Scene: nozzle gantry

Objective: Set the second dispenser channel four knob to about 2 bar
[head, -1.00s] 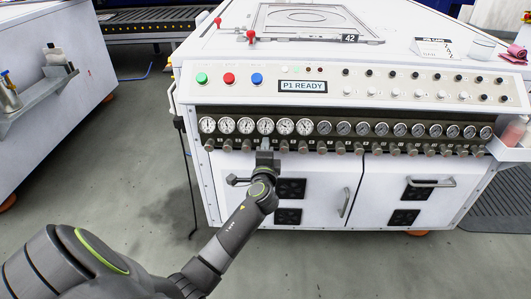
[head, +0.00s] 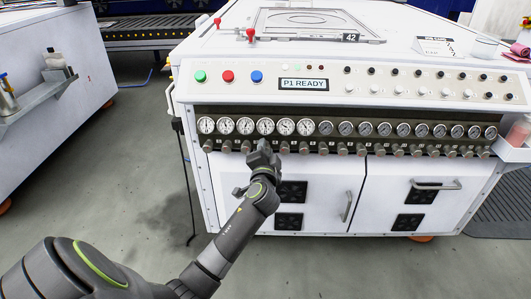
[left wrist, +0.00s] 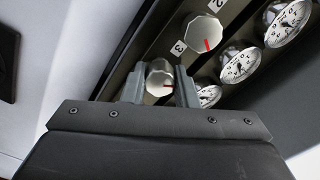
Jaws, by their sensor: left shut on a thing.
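A row of silver knobs sits under a row of round gauges on the white machine's front. My left gripper (head: 262,150) is at the fourth knob from the left. My right gripper is out of view.
Other gauges (left wrist: 238,65) and knobs stand close on both sides. Above them is a panel with coloured buttons (head: 228,76) and a display reading P1 READY (head: 303,84). White cabinet doors with a handle (head: 436,185) lie below. The floor in front is clear.

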